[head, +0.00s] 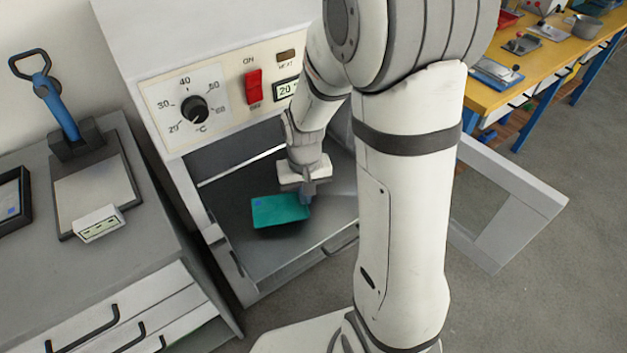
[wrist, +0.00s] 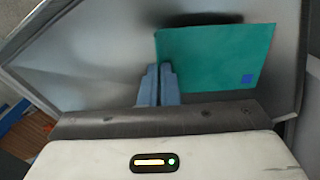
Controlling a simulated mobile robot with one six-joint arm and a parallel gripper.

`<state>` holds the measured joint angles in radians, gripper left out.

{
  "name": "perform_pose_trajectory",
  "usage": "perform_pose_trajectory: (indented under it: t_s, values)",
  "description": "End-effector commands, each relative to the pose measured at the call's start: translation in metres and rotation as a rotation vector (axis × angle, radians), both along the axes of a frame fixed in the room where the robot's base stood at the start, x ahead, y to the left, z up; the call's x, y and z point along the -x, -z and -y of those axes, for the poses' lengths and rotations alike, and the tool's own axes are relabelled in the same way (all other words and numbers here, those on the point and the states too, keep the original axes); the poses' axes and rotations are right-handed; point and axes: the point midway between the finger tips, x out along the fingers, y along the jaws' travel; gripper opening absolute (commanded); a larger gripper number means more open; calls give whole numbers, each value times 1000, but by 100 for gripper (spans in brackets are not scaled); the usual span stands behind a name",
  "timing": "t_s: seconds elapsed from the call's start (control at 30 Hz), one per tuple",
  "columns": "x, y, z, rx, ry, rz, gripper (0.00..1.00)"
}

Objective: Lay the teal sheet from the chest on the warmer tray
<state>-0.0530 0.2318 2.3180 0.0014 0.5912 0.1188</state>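The teal sheet (head: 279,211) is inside the open warmer, with a small blue square at one corner. My gripper (head: 306,196) reaches into the warmer and is shut on the sheet's edge. In the wrist view, the blue fingers (wrist: 159,68) are close together at the lower left corner of the sheet (wrist: 215,57). The grey warmer tray (head: 275,258) lies beneath the sheet. A dark shadow offset from the sheet suggests a small gap above the tray. The grey chest (head: 130,300) stands at the left.
The warmer's panel has a temperature dial (head: 194,108) and a red switch (head: 254,86). The open warmer door (head: 515,190) sticks out at the right. A press with a blue handle (head: 62,105) stands on the chest. A yellow workbench (head: 490,98) is at the back right.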

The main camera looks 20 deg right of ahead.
Motion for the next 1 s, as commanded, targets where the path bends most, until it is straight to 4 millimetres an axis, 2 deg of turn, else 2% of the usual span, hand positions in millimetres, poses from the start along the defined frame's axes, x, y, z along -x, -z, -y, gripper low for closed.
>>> perform_pose_trajectory:
  t_s: [0.1, 0.3, 0.57, 0.7, 0.77, 1.0]
  values:
    - [-24, 0, 24, 0, 9, 0, 0]
    - [-50, 0, 48, 0, 8, 0, 0]
    - [-64, 1, 62, 0, 9, -1, 0]
    - [-62, 27, 60, 0, 7, -5, 0]
    - [-62, 34, 60, 0, 7, -3, 0]
    - [-63, 35, 60, 0, 8, 0, 0]
